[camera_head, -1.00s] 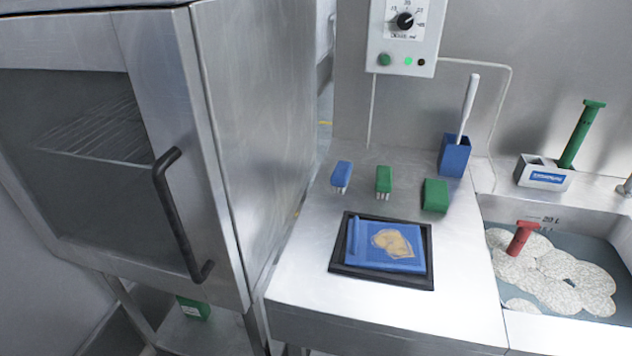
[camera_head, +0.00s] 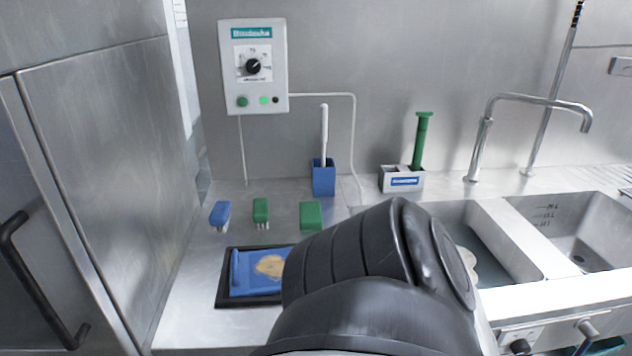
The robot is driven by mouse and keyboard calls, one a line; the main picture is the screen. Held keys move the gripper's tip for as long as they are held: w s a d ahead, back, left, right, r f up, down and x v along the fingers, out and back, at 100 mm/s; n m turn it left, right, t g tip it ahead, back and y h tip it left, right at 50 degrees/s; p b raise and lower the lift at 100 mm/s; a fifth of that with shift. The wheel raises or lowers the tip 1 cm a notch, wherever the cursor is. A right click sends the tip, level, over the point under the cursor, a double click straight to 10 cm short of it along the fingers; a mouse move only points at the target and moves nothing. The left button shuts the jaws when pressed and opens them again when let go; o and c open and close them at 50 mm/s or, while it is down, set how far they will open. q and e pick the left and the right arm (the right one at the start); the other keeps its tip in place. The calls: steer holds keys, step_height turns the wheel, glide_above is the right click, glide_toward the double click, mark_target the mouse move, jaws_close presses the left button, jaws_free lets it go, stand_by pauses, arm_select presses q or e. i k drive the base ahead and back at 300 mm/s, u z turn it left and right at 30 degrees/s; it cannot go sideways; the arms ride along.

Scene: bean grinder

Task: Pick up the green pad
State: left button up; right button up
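The green pad (camera_head: 311,215) lies on the steel counter, behind the black-framed tray, and looks like a small plain green block. A green brush (camera_head: 261,211) with pale bristles stands to its left. One of my dark arm links (camera_head: 370,275) fills the lower middle of the head view, just in front of the pad and hiding part of the tray and the near sink. Neither gripper's fingers show in the head view.
A blue brush (camera_head: 220,215) stands at the left of the counter. The black tray (camera_head: 224,291) holds a blue board with a tan stain. Behind are a blue holder (camera_head: 324,179) with a white-handled tool and a grey caddy (camera_head: 402,182) with a green-handled tool. Sinks (camera_head: 575,232) lie right.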

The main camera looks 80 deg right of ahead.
mark_target(310, 212)
steer(key=k, duration=0.75)
steer(key=z, duration=0.8)
